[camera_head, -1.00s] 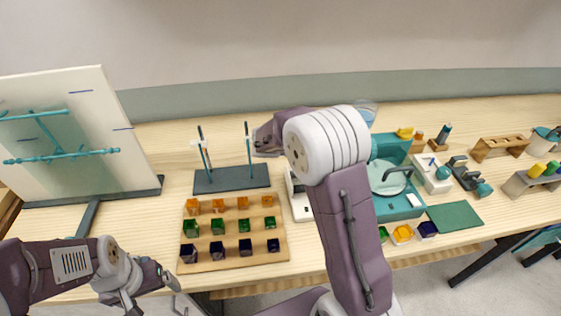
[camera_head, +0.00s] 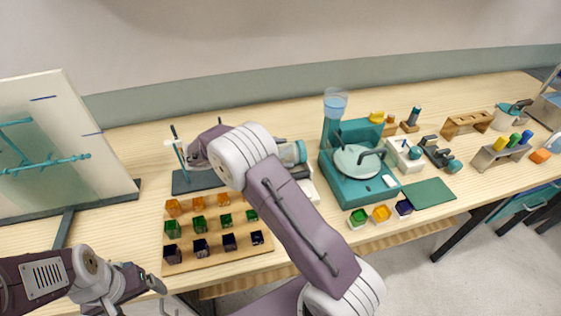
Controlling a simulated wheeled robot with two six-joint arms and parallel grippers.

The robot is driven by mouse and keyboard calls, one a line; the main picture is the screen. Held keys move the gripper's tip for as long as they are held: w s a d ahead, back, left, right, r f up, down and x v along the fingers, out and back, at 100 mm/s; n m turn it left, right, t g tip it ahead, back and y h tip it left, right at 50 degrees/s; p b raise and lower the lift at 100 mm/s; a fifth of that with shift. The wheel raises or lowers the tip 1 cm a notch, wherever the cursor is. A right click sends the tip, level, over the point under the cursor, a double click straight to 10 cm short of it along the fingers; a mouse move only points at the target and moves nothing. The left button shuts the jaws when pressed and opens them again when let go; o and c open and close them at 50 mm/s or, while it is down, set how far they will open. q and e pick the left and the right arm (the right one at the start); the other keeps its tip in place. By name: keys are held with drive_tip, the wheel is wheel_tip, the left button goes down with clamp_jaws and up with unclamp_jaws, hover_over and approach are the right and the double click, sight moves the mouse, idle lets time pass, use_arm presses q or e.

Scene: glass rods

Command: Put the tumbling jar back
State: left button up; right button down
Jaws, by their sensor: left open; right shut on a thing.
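A short pale and teal cylinder (camera_head: 292,152), which looks like the tumbling jar, shows just right of my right arm's white joint. Part of it is hidden by that joint. My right arm reaches over the table's middle. Its jaws are hidden behind the arm, and the jar's visible end sticks out beside it. My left gripper (camera_head: 148,284) is low at the left, open and empty, in front of the table edge and far from the jar.
A board of colored cubes (camera_head: 190,264) lies in front of the rod stand (camera_head: 198,182). A white device (camera_head: 310,190) is partly hidden by my arm. The teal machine (camera_head: 350,190) stands right of it, with a green mat (camera_head: 428,193) beside it. A panel (camera_head: 45,150) stands at the left.

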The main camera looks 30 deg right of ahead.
drive_tip(key=shift+f, duration=0.25)
wheel_tip(320, 180, down, 2)
drive_tip(key=shift+s+f+p, duration=0.1)
drive_tip(key=shift+f+p, duration=0.05)
drive_tip(key=shift+p, duration=0.25)
drive_tip(key=shift+f, duration=0.4)
drive_tip(key=shift+f, duration=0.1)
drive_tip(key=shift+c, duration=1.8)
unclamp_jaws()
